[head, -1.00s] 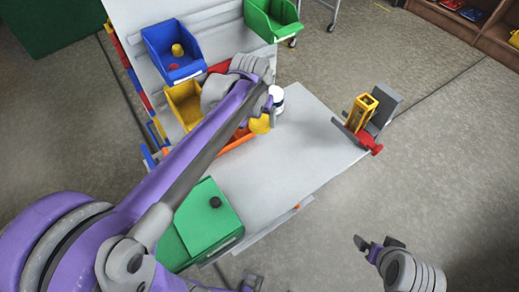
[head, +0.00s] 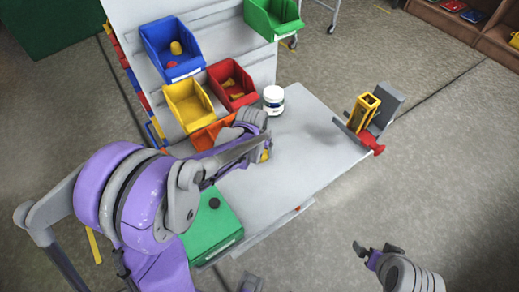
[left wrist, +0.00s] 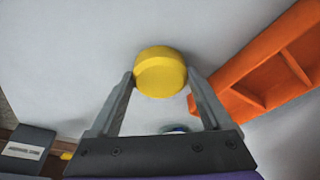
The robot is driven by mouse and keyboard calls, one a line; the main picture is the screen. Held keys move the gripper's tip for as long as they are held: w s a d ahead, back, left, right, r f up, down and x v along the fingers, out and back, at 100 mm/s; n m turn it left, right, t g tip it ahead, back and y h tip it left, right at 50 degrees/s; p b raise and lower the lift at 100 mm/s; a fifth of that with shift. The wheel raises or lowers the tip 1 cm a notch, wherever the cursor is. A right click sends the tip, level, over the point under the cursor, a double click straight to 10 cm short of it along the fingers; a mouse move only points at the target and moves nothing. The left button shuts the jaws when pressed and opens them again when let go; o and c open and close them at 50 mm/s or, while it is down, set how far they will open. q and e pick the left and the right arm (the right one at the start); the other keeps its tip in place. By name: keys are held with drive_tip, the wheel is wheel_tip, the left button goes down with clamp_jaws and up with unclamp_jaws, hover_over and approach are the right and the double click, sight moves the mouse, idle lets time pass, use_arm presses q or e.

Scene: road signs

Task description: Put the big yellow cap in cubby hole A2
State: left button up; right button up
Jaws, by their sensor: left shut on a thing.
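The big yellow cap (left wrist: 160,70) is a round, thick disc between the two fingertips of my left gripper (left wrist: 160,82) in the left wrist view. The fingers touch it on both sides. In the head view the left gripper (head: 264,150) is over the white table, with the arm covering most of it, and only a bit of yellow cap (head: 265,156) shows. My right gripper (head: 377,250) is empty at the lower right, off the table, with its fingers apart. No A2 label is readable; a wooden shelf with compartments (head: 455,28) stands at the upper right.
Blue (head: 168,53), green (head: 285,22), yellow (head: 188,104), red (head: 232,86) and orange (head: 208,132) bins line the table's back. A white jar (head: 273,98), a green box (head: 215,225) and a yellow holder (head: 362,112) stand on the table (head: 290,165). Its middle is clear.

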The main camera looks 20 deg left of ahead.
use_arm(q)
drive_tip(key=shift+f, duration=0.15)
drive_tip(key=o, duration=1.5)
